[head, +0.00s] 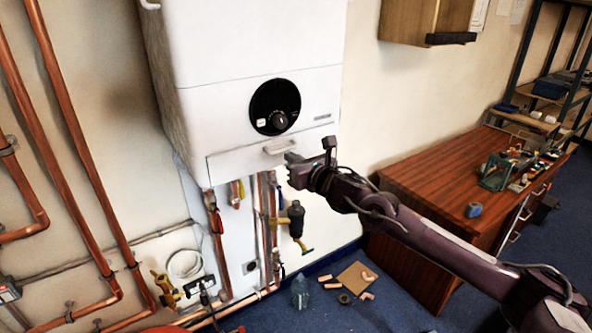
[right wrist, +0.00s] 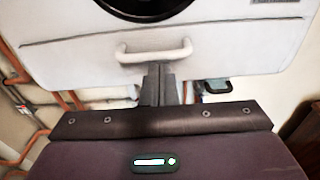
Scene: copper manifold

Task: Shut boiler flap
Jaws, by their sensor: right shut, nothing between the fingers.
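The white boiler (head: 245,55) hangs on the wall with a round black dial (head: 275,107) on its front. Its flap (head: 236,166) is the white lower front panel, with a seam above it and a pale bar handle (head: 280,147). The flap lies about in line with the front; I cannot tell if it is fully flush. My right gripper (head: 291,158) is shut and empty, just below the handle at the flap's lower part. In the right wrist view its fingertips (right wrist: 158,68) point at the flap (right wrist: 225,50), under the handle (right wrist: 153,50); contact is unclear. My left gripper is out of view.
Copper pipes (head: 75,120) run down the wall at left. Valves and a dark filter (head: 296,217) hang under the boiler. Pipe pieces and a cardboard sheet (head: 356,277) lie on the blue floor. A wooden desk (head: 440,185) stands at right, behind my right arm.

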